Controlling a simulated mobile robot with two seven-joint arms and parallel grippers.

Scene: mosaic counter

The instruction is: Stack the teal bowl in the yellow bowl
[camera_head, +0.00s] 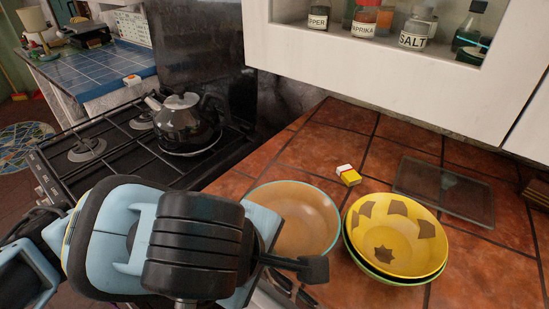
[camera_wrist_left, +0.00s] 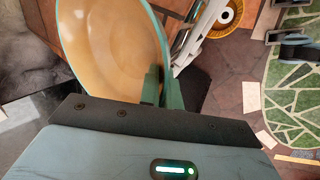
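The teal bowl (camera_head: 305,215), tan inside with a teal rim, is near the counter's front edge. It also fills the upper left of the left wrist view (camera_wrist_left: 112,45). My left gripper (camera_wrist_left: 162,88) has its fingers close together on either side of the bowl's rim, one inside and one outside, and looks shut on it. In the head view my left wrist hides the bowl's near left side. I cannot tell whether the bowl is lifted. The yellow bowl (camera_head: 398,235), with brown patches, stands just right of it; a green-rimmed edge shows below its rim. My right gripper is not in view.
A yellow-and-white packet (camera_head: 348,175) lies behind the bowls. A glass board (camera_head: 445,190) lies at the back right. A kettle (camera_head: 187,125) stands on the stove (camera_head: 90,150) at left. A cabinet (camera_head: 380,80) with spice jars overhangs the tiled counter (camera_head: 495,272).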

